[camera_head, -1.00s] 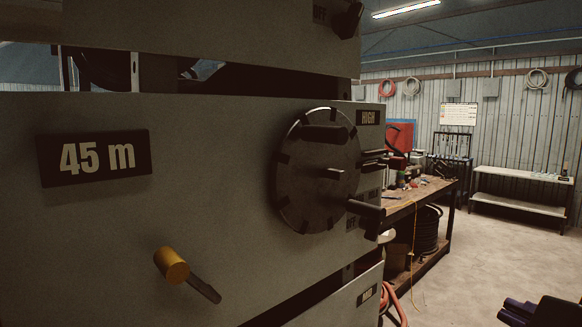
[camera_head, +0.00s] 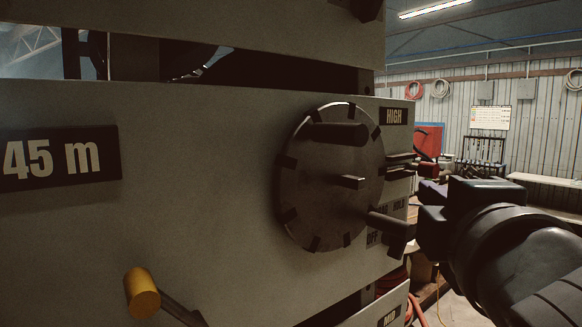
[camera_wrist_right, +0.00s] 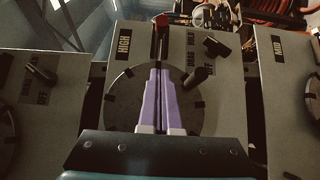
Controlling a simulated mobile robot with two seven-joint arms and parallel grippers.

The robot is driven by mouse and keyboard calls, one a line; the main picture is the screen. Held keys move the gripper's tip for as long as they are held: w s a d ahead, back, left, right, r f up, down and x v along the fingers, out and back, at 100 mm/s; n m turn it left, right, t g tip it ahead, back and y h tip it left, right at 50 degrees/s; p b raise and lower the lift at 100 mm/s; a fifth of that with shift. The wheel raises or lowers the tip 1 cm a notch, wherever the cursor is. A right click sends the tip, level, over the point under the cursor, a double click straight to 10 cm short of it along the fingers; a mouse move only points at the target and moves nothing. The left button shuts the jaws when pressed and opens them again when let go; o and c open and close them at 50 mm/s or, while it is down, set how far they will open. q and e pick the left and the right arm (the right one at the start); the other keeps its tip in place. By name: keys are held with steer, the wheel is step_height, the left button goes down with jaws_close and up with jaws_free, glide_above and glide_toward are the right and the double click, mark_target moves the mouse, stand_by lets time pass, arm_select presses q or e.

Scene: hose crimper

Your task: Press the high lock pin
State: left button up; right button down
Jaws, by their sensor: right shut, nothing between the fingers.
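The panel marked HIGH (camera_head: 393,116) carries a round notched disc (camera_head: 335,180) with a dark handle and a small hub peg. Short dark rods (camera_head: 399,158) stick out right of the disc; I cannot tell which is the lock pin. In the right wrist view, a dark post with a red tip (camera_wrist_right: 161,22) stands beside the HIGH label (camera_wrist_right: 123,44), just beyond my fingertips. My right gripper (camera_head: 428,190) is right of the disc in the head view. Its purple fingers (camera_wrist_right: 160,72) are shut and empty; contact with the post is unclear. My left gripper is out of view.
A black lever (camera_head: 392,228) by the OFF and HOLD labels juts out close to my right gripper. A yellow-knobbed handle (camera_head: 142,292) sticks out low on the panel. A MID panel (camera_head: 390,318) lies below. A workbench and shelf stand behind.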

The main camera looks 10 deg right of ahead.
mark_target(436, 172)
steer(key=p+x, duration=0.1)
steer(key=x, duration=0.2)
steer(key=d+p+x, duration=0.1)
steer(key=p+x, duration=0.1)
steer(key=x, duration=0.2)
steer(key=s+d+p+x, duration=0.1)
steer(key=x, duration=0.2)
steer(key=shift+w+d+r, duration=0.15)
steer(key=shift+w+d, duration=0.05)
steer(key=shift+w, duration=0.2)
steer(key=shift+w+d, duration=0.15)
steer(key=shift+d, duration=0.25)
steer(key=d, duration=0.1)
steer(key=w+d, duration=0.1)
steer(key=d, duration=0.1)
steer(key=shift+w, duration=0.15)
steer(key=shift+d, duration=0.2)
